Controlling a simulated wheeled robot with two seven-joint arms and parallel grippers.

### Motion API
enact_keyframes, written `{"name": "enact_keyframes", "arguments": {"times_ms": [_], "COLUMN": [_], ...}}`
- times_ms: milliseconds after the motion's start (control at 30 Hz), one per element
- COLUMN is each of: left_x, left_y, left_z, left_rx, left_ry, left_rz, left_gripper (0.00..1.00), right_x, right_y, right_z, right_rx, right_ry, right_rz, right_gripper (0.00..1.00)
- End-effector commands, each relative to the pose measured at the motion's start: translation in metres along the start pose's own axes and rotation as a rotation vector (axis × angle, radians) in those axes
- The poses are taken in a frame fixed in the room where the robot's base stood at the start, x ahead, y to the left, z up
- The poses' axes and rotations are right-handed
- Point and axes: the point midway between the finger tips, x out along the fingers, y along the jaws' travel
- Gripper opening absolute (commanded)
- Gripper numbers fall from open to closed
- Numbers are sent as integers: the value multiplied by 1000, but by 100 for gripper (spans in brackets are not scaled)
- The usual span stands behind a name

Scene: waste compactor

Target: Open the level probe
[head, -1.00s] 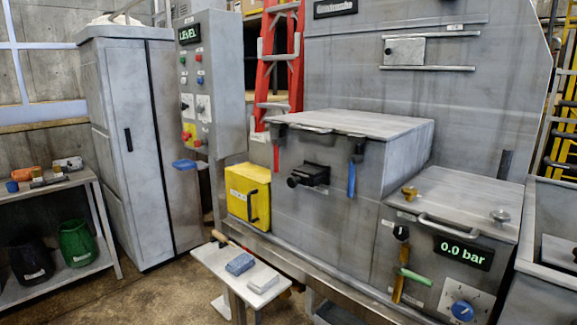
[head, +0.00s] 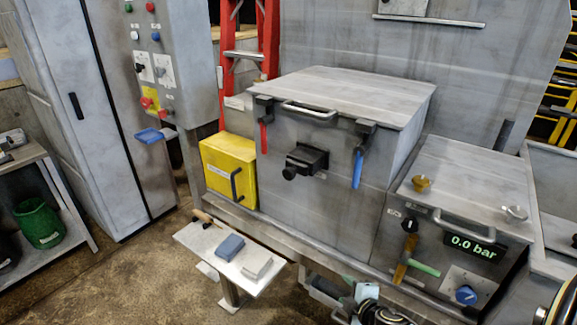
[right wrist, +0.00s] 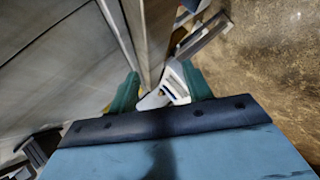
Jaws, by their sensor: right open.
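No part is legibly labelled as the level probe. A black block-shaped fitting with a round knob (head: 305,160) sticks out of the front of the grey lidded box (head: 340,95); I cannot tell whether it is the probe. A red handle (head: 264,137) and a blue handle (head: 357,168) hang down on either side of it. My right gripper (head: 350,298) is low at the bottom edge of the head view, below and apart from the box. Its green fingers stand apart and empty in the right wrist view (right wrist: 160,92). My left gripper is not in view.
A yellow box (head: 228,170) stands left of the grey box. A small table (head: 205,240) with folded cloths and a tool is in front. A unit with a 0.0 bar display (head: 473,247) is at right. A blue lever (head: 150,136) juts from the panel cabinet at left.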

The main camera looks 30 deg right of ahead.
Motion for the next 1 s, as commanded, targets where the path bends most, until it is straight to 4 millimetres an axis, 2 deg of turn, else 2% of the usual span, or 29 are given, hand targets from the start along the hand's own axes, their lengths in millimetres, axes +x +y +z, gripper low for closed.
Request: {"name": "enact_keyframes", "arguments": {"times_ms": [33,100,200,300,433,567,767,1000], "left_x": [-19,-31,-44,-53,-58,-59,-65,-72], "left_y": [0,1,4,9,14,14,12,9], "left_z": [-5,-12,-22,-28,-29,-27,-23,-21], "left_rx": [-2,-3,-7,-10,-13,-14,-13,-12], "left_ry": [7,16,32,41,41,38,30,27], "left_rz": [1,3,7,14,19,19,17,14], "left_gripper": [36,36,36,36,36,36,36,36], "right_x": [-18,-39,-72,-101,-122,-122,-103,-70], "right_y": [58,114,175,214,238,246,256,271], "right_z": [-28,-61,-102,-132,-152,-158,-167,-181], "right_rx": [-70,-151,-242,-301,-338,-346,-346,-344], "right_ry": [60,127,208,266,305,314,313,312], "right_rz": [85,191,322,417,483,500,502,500], "right_gripper": [50,50,50,50,50,50,50,50]}}
